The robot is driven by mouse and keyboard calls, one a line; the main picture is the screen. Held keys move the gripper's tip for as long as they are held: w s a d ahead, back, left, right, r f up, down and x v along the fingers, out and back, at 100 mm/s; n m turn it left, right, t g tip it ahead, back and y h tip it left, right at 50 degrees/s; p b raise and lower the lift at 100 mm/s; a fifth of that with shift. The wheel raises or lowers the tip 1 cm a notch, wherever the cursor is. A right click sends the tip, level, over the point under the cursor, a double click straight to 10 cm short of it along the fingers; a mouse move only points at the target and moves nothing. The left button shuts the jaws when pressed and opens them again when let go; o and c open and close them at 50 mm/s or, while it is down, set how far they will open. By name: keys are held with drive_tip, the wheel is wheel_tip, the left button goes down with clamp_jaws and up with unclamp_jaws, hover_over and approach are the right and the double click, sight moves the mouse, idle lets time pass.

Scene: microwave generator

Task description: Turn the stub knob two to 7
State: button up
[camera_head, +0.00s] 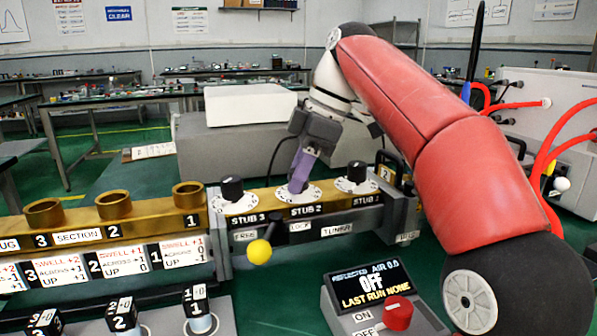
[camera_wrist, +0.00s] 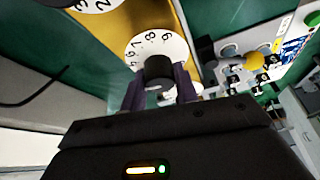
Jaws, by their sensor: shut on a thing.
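The stub 2 dial (camera_head: 312,196) is a white disc on the brass bar, in the middle of three, above the "STUB 2" label. My gripper (camera_head: 299,181) reaches down onto it from above, with purple fingers. In the wrist view the black knob (camera_wrist: 159,70) stands between my two fingertips (camera_wrist: 159,92), which are shut on its sides. The white numbered dial (camera_wrist: 150,44) around it shows 6, 7, 8 and 9 along its visible far edge. The knob's pointer mark cannot be made out. In the head view my fingers hide most of the knob.
The stub 3 knob (camera_head: 232,188) and stub 1 knob (camera_head: 357,172) stand close on either side. A yellow ball lever (camera_head: 259,251) hangs in front by the FREE and LOCK labels.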

drive_tip(key=shift+m, duration=0.3)
drive_tip(key=m+t, duration=0.1)
drive_tip(key=m, duration=0.1)
drive_tip(key=m+t, duration=0.1)
drive_tip(key=m, duration=0.2)
drive_tip(key=shift+r+m+h+p, duration=0.1)
drive_tip(key=shift+m+h+p, duration=0.2)
drive_tip(key=shift+p, duration=0.1)
drive_tip(key=m+t, duration=0.1)
drive_tip(key=m, duration=0.1)
drive_tip(key=m+t+h+p, duration=0.1)
drive_tip(key=m, duration=0.2)
drive_tip(key=shift+m+p, duration=0.3)
drive_tip(key=o, duration=1)
drive_tip(key=shift+h, duration=0.3)
drive_tip(key=v, duration=0.7)
drive_tip(key=shift+s+d+r, duration=0.1)
drive_tip(key=shift+d+r, duration=0.05)
drive_tip(key=shift+r, duration=0.15)
